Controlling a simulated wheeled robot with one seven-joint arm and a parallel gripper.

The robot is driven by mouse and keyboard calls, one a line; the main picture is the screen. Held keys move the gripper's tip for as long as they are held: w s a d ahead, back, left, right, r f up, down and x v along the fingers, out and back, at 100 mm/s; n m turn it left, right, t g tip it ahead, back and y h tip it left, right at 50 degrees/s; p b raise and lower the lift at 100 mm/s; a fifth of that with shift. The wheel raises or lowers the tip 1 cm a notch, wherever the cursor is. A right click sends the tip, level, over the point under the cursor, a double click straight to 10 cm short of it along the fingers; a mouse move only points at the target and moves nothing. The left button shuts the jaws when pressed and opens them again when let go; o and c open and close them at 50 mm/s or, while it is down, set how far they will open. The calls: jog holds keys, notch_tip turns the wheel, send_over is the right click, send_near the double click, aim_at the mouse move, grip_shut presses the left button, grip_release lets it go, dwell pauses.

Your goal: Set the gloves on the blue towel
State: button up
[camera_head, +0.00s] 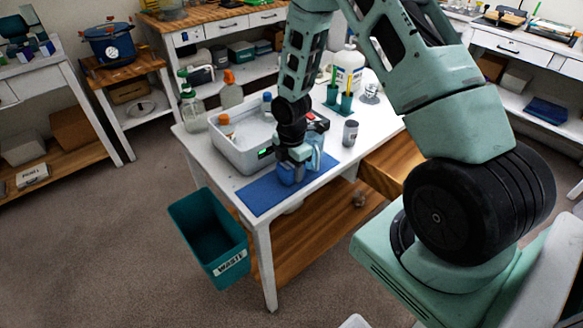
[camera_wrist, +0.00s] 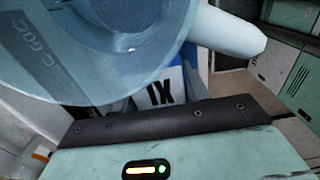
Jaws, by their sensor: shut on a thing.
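My gripper (camera_head: 297,165) points down over the far part of the blue towel (camera_head: 262,196), which lies flat along the table's front edge. It is shut on the gloves (camera_head: 289,175), a blue bundle at or just above the towel; I cannot tell if they touch it. In the wrist view the pale blue gloves (camera_wrist: 120,50) fill the upper left, with a rounded finger-like part sticking out right. A white label with black letters shows on darker blue behind them. My fingertips are hidden.
A grey-white tub (camera_head: 240,155) with bottles stands just behind the towel. A small grey can (camera_head: 350,133) stands to the right, with green cups (camera_head: 346,103) farther back. A teal waste bin (camera_head: 212,235) stands on the floor at the table's front left. The towel's near left end is bare.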

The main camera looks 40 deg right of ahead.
jog(key=shift+f, duration=0.1)
jog(key=shift+f, duration=0.1)
jog(key=o, duration=1)
